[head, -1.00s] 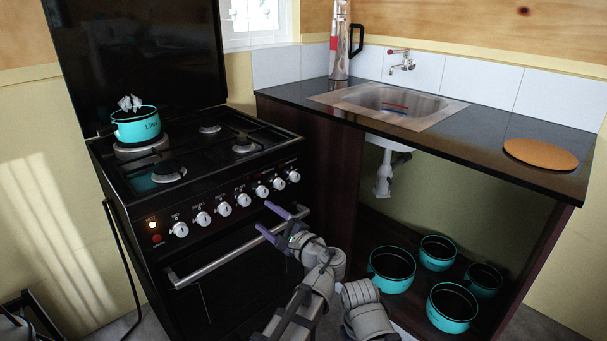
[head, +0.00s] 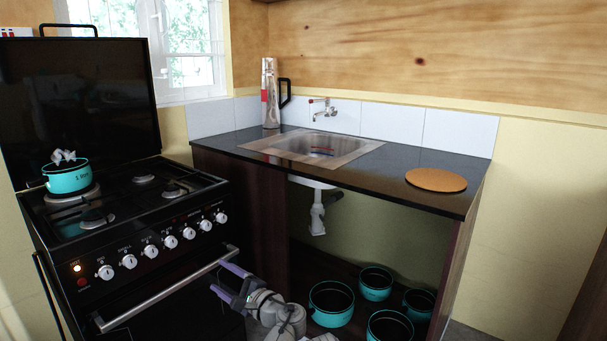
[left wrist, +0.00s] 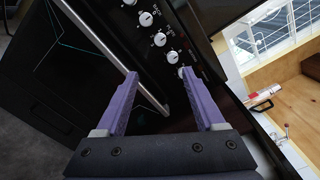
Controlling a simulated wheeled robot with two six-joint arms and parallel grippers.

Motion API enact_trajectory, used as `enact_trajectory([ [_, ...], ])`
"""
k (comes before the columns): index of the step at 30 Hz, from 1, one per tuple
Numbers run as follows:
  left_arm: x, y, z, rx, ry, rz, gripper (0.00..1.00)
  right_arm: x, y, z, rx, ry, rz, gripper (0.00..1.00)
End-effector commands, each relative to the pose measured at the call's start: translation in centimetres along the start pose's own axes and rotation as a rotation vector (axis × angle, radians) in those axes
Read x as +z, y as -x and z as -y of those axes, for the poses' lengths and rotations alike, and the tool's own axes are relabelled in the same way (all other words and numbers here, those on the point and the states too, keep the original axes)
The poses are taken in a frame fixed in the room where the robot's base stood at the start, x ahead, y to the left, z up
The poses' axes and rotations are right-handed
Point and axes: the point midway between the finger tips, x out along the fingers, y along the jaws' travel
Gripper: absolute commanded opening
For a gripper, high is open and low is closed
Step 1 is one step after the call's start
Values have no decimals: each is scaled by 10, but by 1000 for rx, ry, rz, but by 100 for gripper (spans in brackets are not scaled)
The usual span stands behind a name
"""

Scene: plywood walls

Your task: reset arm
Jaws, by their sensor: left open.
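My left gripper (head: 226,281) is low in front of the black stove (head: 120,322), near the right end of its oven handle (head: 165,292). In the left wrist view its two purple fingers (left wrist: 162,100) are spread apart with nothing between them. Beyond them show the stove's white knobs and the handle. Whether the fingers touch the handle cannot be told. My right gripper is not in view.
A teal pot (head: 68,178) stands on the stove's back left burner. A sink (head: 312,146), a steel flask (head: 270,95) and a round cork mat (head: 436,180) are on the counter. Several teal pots (head: 331,304) stand underneath, right of my left arm.

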Motion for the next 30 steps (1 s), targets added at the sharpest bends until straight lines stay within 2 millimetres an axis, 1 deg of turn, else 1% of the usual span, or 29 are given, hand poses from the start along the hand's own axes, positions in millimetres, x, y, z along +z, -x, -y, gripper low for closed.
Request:
enact_trajectory([
  [1,0,0,0,0,0,0,71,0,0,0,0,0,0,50],
  [8,3,-6,-26,100,69,-14,71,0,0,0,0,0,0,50],
  [14,4,-11,-55,219,150,-26,71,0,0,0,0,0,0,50],
  [20,6,-11,-101,411,281,-37,71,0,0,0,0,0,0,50],
  [23,5,-6,-130,541,368,-39,71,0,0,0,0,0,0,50],
  [26,4,4,-164,711,480,-35,71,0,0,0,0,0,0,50],
  [27,2,12,-178,794,532,-30,71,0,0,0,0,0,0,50],
  [30,-2,32,-207,991,656,-16,71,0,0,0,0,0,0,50],
])
